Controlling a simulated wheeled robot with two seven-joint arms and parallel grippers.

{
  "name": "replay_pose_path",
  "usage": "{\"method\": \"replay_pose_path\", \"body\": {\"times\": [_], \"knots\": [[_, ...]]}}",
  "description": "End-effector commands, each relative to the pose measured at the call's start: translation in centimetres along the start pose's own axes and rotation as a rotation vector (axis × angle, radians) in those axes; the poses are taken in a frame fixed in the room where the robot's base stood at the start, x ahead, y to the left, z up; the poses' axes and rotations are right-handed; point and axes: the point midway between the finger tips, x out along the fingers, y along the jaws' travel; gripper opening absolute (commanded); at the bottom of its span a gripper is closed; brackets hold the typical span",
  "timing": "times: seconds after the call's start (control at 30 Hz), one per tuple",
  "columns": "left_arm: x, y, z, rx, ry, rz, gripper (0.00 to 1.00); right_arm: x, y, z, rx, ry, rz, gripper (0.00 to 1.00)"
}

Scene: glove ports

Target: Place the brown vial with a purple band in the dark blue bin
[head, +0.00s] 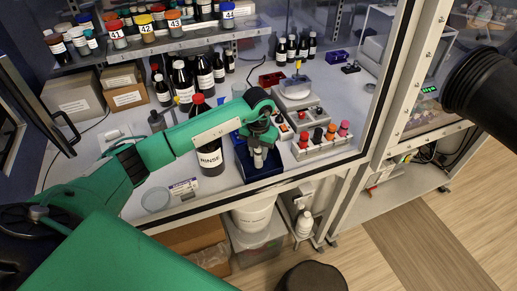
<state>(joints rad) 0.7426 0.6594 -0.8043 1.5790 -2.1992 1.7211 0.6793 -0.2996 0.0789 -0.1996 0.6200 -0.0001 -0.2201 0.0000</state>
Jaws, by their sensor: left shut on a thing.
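My left gripper (258,152) reaches in from the left at the end of the green arm and points down. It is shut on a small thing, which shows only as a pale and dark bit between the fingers. I cannot make out a brown body or a purple band on it. The dark blue bin (262,184) stands on the bench directly below the gripper, near the front edge. The held thing is over or within the bin's opening; I cannot tell how deep. My right gripper is not in view.
A large RINSE bottle (210,158) with a red cap stands just left of the bin. A grey rack (322,148) with several coloured-cap vials is to the right. A balance (294,88) and a red tray (271,80) stand behind. A shelf (180,42) holds numbered jars.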

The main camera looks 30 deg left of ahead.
Motion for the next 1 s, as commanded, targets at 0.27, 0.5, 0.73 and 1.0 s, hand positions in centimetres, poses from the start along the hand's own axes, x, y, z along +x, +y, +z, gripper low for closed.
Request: {"method": "replay_pose_path", "body": {"times": [0.27, 0.5, 0.73, 1.0], "knots": [[0.4, 0.0, 0.0, 0.0, -0.001, 0.0, 0.05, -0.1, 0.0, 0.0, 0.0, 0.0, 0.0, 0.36], [0.7, 0.0, 0.0, 0.0, -0.001, 0.0, 0.48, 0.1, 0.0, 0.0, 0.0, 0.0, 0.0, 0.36], [0.7, 0.0, 0.0, 0.0, -0.001, 0.0, 0.48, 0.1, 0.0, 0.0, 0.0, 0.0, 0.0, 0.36], [-1.0, 0.0, 0.2, 0.002, -0.006, -0.001, 0.48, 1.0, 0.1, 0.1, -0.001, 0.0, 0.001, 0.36]]}}
